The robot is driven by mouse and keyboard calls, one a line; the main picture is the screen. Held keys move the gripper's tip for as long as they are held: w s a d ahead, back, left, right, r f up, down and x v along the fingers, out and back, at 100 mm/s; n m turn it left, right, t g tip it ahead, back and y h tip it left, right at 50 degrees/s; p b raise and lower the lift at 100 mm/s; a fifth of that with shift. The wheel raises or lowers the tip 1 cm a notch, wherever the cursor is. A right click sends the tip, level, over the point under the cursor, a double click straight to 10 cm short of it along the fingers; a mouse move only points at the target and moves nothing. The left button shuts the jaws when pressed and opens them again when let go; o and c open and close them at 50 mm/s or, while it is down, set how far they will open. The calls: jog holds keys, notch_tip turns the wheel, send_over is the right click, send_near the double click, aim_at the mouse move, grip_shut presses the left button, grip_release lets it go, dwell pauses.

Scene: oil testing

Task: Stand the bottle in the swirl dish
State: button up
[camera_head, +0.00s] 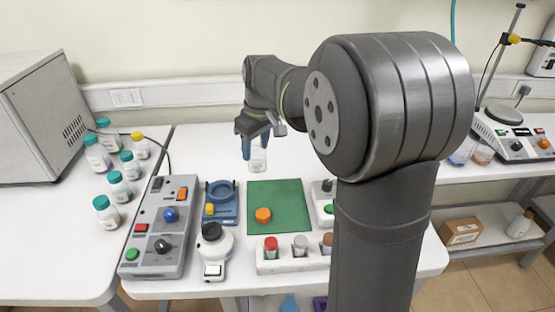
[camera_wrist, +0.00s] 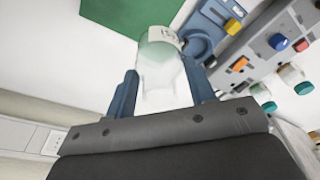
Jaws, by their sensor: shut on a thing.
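My gripper (camera_head: 257,146) is shut on a clear bottle (camera_head: 259,160) and holds it roughly upright above the white table, behind the green mat. The bottle also shows in the wrist view (camera_wrist: 162,75) between the two blue fingers, with a pale label near its far end. The blue swirl dish (camera_head: 234,214), a base with a round ring and a yellow knob, stands left of the mat and nearer the head camera than the bottle. It also shows in the wrist view (camera_wrist: 196,46), partly hidden behind the bottle and a finger. Bottle and dish look apart.
An orange cap (camera_head: 263,215) lies on the green mat (camera_head: 284,195). A grey control box (camera_head: 150,258) is left of the dish, and a white round device (camera_head: 214,245) is in front. A white rack (camera_head: 285,266) holds capped vials. Several capped bottles stand far left.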

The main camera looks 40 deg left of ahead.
jog(key=w+d+r, duration=0.2)
jog(key=w+d, duration=0.3)
jog(key=d, duration=0.7)
jog(key=w+d+r, duration=0.2)
jog(key=w+d, duration=0.3)
jog(key=d, duration=0.7)
jog(key=w+d+r, duration=0.1)
jog(key=w+d, duration=0.5)
jog(key=d, duration=0.6)
jog(key=shift+w+a+f, duration=0.2)
jog(key=shift+a+f, duration=2.4)
jog(key=shift+a, duration=0.15)
jog(key=shift+w+a+f, duration=0.15)
jog(key=shift+a+f, duration=2.45)
jog(key=shift+a, duration=0.15)
jog(key=shift+f, duration=0.15)
jog(key=o, duration=1.1)
jog(key=shift+c, duration=0.2)
